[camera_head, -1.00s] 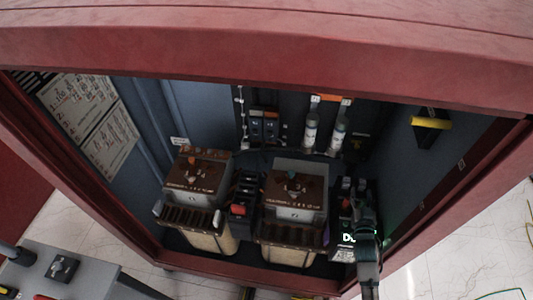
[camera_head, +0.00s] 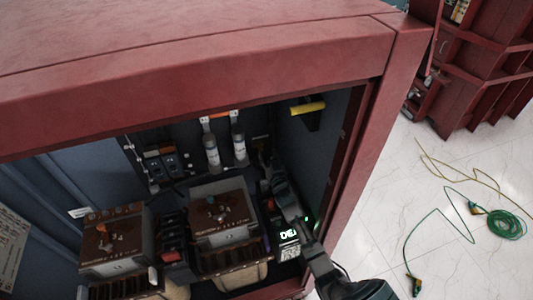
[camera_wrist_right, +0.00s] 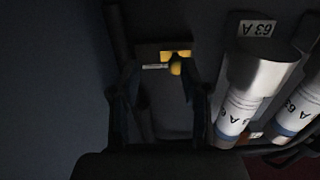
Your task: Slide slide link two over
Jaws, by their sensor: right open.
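My right gripper (camera_head: 266,160) reaches up into the cabinet near its back wall, right of the two white fuse cylinders. In the right wrist view its two fingers (camera_wrist_right: 163,85) are apart, with nothing held between them. A small dark fitting with a yellow part (camera_wrist_right: 184,58) and a thin silver pin (camera_wrist_right: 155,66) shows just beyond and between the fingertips. I cannot tell whether the fingers touch it. No part is readable as slide link two. Two brown-topped transformers (camera_head: 218,212) (camera_head: 112,236) stand low in the cabinet. My left gripper is not in view.
The fuse cylinders (camera_head: 239,148) stand close beside the gripper, also in the wrist view (camera_wrist_right: 240,100). A yellow-handled fitting (camera_head: 308,107) is on the right wall. The red cabinet frame (camera_head: 350,190) borders the opening. A green cable coil (camera_head: 495,222) lies on the floor outside.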

